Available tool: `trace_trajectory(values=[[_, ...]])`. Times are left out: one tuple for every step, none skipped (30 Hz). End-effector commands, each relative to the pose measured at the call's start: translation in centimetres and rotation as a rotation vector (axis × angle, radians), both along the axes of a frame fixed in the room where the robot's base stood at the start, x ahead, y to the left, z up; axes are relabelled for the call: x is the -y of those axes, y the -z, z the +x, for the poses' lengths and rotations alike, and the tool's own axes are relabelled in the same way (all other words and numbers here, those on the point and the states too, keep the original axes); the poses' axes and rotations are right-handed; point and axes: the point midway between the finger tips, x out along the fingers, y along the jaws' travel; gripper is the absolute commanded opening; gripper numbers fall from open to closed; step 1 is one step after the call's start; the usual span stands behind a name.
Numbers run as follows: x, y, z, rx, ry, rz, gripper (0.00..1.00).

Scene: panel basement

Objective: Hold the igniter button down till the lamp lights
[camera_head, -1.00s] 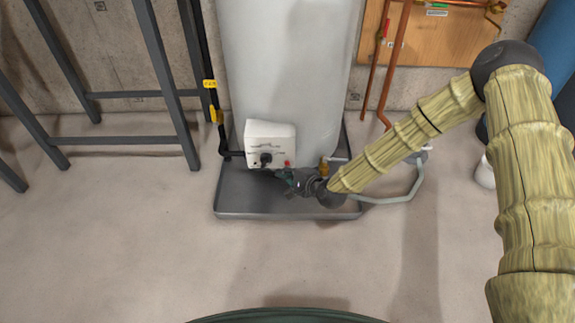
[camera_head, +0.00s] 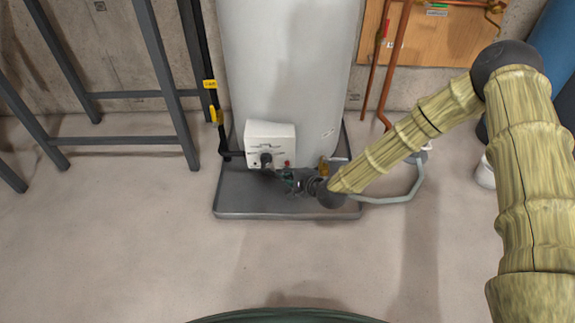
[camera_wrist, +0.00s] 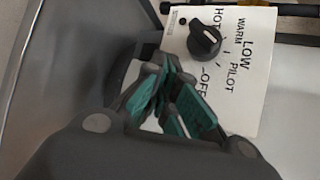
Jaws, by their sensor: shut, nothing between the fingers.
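The white control box (camera_head: 270,135) sits low on the front of the tank, with a black knob (camera_head: 266,159). A small red button (camera_head: 287,163) shows to the right of the knob. My gripper (camera_head: 289,180) is shut and empty, just below and in front of the red button; whether it touches it I cannot tell. In the wrist view, the teal-padded fingers (camera_wrist: 176,105) cover the panel below the knob (camera_wrist: 204,40), and the button is hidden. A small dark dot (camera_wrist: 182,21) shows near a panel corner; I cannot tell whether it is the lamp. No lit lamp shows.
The pale tank (camera_head: 285,60) stands in a grey drip tray (camera_head: 240,212). A black pipe (camera_head: 221,135) with yellow tags runs at its left. A brass fitting (camera_head: 323,167) and a grey hose (camera_head: 405,195) lie close to my wrist. The front floor is clear.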

Motion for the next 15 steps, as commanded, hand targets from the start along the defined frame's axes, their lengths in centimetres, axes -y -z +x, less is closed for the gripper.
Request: trace_trajectory(values=[[0.0,0.0,0.0,0.0,0.0,0.0,0.0],[-0.01,0.0,0.01,0.0,0.0,0.0,0.0],[0.0,-0.01,0.05,0.0,0.0,0.0,0.0],[0.0,-0.01,0.09,0.0,0.0,0.0,0.0],[0.0,-0.01,0.15,0.0,0.0,0.0,0.0],[0.0,-0.01,0.24,0.0,0.0,0.0,0.0],[0.01,-0.01,0.33,0.0,0.0,0.0,0.0],[0.01,-0.01,0.42,0.0,0.0,0.0,0.0],[0.01,-0.02,0.54,0.0,0.0,0.0,0.0],[0.02,-0.01,0.63,-0.001,0.0,0.001,0.0],[0.02,-0.02,0.71,0.0,0.0,0.0,0.0],[0.02,-0.02,0.79,0.0,0.0,0.0,0.0],[0.02,-0.02,0.82,0.0,0.0,0.0,0.0],[0.01,-0.03,0.84,0.0,0.0,0.0,0.0],[0.01,-0.02,0.86,0.0,0.0,0.0,0.0]])
